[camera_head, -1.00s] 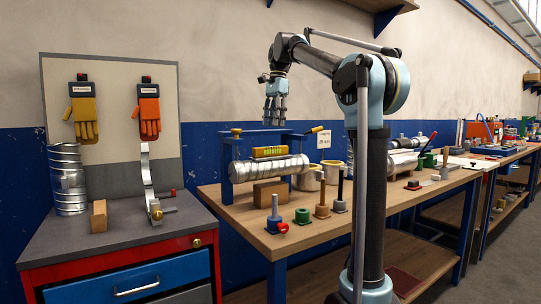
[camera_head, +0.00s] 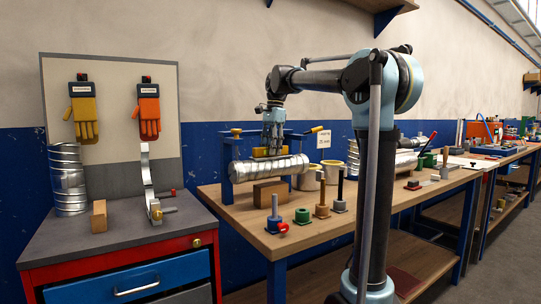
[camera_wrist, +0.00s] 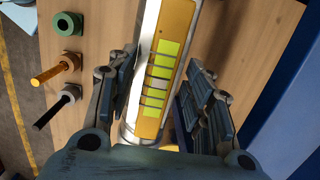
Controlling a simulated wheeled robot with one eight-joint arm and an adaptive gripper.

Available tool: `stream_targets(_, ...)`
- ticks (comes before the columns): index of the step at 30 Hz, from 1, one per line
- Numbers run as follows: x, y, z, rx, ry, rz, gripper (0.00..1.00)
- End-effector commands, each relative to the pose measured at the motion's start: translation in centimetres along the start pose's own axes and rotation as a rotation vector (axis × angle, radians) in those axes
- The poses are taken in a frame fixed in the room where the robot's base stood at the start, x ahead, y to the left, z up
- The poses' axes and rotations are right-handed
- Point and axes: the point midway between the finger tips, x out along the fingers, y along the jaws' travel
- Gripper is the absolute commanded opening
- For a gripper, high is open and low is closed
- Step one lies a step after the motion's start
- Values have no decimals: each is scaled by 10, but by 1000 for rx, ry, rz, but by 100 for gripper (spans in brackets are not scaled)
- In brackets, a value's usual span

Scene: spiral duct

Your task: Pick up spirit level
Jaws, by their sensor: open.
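The yellow spirit level (camera_head: 262,153) with bright green vials lies along the top of the silver spiral duct (camera_head: 270,168), inside the blue frame on the wooden bench. In the wrist view the level (camera_wrist: 165,70) runs lengthwise between the fingers. My gripper (camera_head: 273,150) points down at the level, with its fingertips at the level's height and partly hiding it. In the wrist view my gripper (camera_wrist: 160,95) is open, one finger on each side of the level, with gaps between fingers and level. I cannot tell whether any fingertip touches the duct.
The blue frame (camera_head: 226,172) stands close around the duct and gripper. A wooden block (camera_head: 270,193), several upright posts on bases and metal cans (camera_head: 306,179) stand nearby on the bench (camera_head: 300,232). A red tool cabinet (camera_head: 120,245) is at left.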

Motion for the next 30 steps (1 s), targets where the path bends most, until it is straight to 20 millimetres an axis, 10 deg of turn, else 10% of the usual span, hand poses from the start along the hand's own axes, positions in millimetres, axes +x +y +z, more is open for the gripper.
stream_targets(8,2,0,0,0,0,0,44)
stream_targets(14,2,0,1,-2,0,0,0)
stream_targets(30,-18,0,4,-1,0,0,0)
